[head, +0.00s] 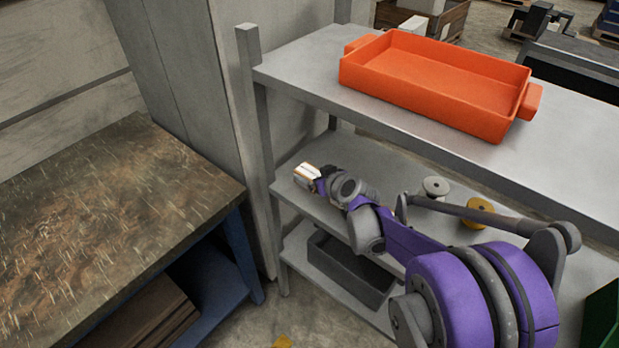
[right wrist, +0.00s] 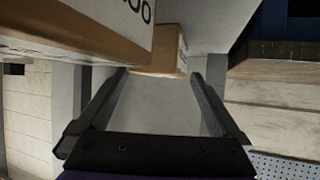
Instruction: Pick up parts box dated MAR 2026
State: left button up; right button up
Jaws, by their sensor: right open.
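On the middle shelf of the grey rack, a small white-and-brown box (head: 307,171) shows at the tip of my right arm. In the right wrist view, one brown-and-white box (right wrist: 160,66) lies just ahead, between and beyond the fingertips. Another box (right wrist: 75,45), larger in view, with part of a black print ending in "00", is close at the upper left, partly in front of the left finger. No date is readable on either box. My right gripper (right wrist: 159,76) is open, with nothing visibly clamped. My left gripper is not in view.
An orange tray (head: 430,84) stands on the top shelf (head: 575,115), above my right arm. A white spool (head: 436,187) and a yellow spool (head: 480,208) sit on the middle shelf. A grey bin (head: 350,272) is below. A worn workbench (head: 100,210) stands at left.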

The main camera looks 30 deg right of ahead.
jog(key=shift+w+f, duration=0.1)
jog(key=shift+w, duration=0.15)
jog(key=shift+s, duration=0.1)
grip_shut()
dwell(0.3)
